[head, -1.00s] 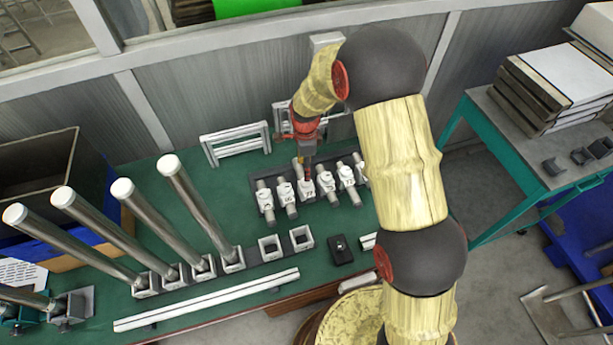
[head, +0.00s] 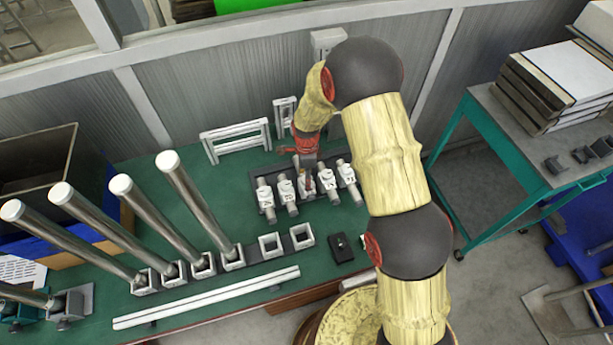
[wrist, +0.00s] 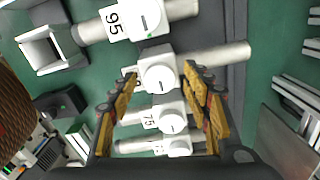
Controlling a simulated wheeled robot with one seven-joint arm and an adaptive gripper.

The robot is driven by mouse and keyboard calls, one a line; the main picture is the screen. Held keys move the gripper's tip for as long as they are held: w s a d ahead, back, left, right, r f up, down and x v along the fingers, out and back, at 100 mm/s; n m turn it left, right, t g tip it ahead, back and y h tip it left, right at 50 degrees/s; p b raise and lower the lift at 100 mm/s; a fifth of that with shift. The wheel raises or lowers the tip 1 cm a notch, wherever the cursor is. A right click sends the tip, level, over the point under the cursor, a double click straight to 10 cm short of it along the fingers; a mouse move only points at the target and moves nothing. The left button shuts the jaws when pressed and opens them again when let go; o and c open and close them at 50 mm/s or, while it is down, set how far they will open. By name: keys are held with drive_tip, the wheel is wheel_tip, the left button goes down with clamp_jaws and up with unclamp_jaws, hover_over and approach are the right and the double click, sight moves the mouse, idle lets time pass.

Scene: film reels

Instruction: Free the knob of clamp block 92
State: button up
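A row of white clamp blocks with round slotted knobs and grey rods lies on the bench; one is the block under my gripper (head: 307,183). I cannot read 92 on any block. In the wrist view, the block labelled 95 (wrist: 118,22) is at the top, and a block labelled 75 (wrist: 150,120) is lower down. My gripper (wrist: 160,72) is open, its yellow fingers on either side of the block with a round knob (wrist: 158,77) between them. That block's label is mostly hidden, and I cannot tell whether the fingers touch it.
Several steel posts (head: 200,205) stand in square sockets left of the blocks. Empty square sockets (head: 270,246) and a small black block (head: 341,249) lie in front. White frames (head: 236,141) lean behind.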

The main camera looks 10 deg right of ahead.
drive_tip(key=shift+c, duration=1.2)
drive_tip(key=c, duration=0.8)
